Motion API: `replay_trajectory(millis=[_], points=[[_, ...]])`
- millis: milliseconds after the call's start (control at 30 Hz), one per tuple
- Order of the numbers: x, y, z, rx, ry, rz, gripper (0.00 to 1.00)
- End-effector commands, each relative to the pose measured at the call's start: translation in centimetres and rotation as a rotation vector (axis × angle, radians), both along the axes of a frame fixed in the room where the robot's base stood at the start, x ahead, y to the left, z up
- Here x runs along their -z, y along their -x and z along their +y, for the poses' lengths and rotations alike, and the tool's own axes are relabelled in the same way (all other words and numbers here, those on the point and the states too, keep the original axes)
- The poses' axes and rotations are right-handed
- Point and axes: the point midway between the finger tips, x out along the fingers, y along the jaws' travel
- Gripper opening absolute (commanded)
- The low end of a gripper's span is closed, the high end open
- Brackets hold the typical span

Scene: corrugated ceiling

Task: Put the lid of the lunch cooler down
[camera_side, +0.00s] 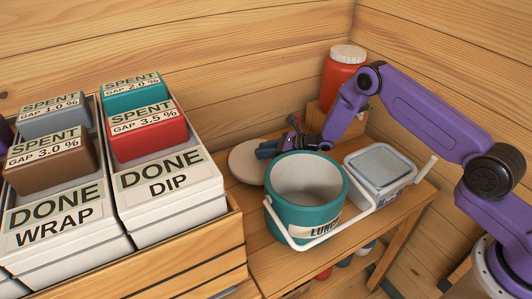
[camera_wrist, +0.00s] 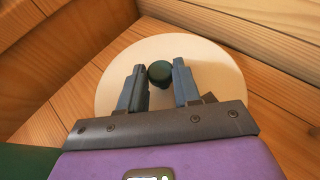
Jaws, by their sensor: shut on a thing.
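The lunch cooler (camera_side: 290,215) is a teal round tub with a white interior, a white handle hanging at its front and a partly visible "LUN..." label. It stands upright and open on the wooden table. Its lid (camera_side: 246,162) is a pale round disc behind and left of the cooler, level and at or just above the tabletop; I cannot tell whether it touches. In the wrist view the lid (camera_wrist: 215,77) has a dark green knob (camera_wrist: 160,72) between my fingers. My gripper (camera_side: 268,150) is shut on this knob; it also shows in the wrist view (camera_wrist: 160,80).
A grey-lidded tub (camera_side: 380,165) stands right of the cooler. A red jar (camera_side: 340,80) with a white cap stands in the back corner. A wooden crate (camera_side: 190,255) with labelled "DONE" boxes (camera_side: 170,195) fills the left. Wooden walls close the back.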

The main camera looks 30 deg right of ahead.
Motion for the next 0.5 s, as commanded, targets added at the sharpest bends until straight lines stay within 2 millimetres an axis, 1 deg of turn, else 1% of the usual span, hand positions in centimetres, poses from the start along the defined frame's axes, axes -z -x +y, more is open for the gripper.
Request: replay_trajectory(millis=[33, 100, 500], points=[[0.56, 0.00, -0.01, 0.000, -0.001, -0.001, 0.00], [0.99, -0.01, -0.01, 0.000, 0.000, -0.001, 0.00], [1.36, 0.00, 0.02, 0.000, 0.000, -0.001, 0.00]])
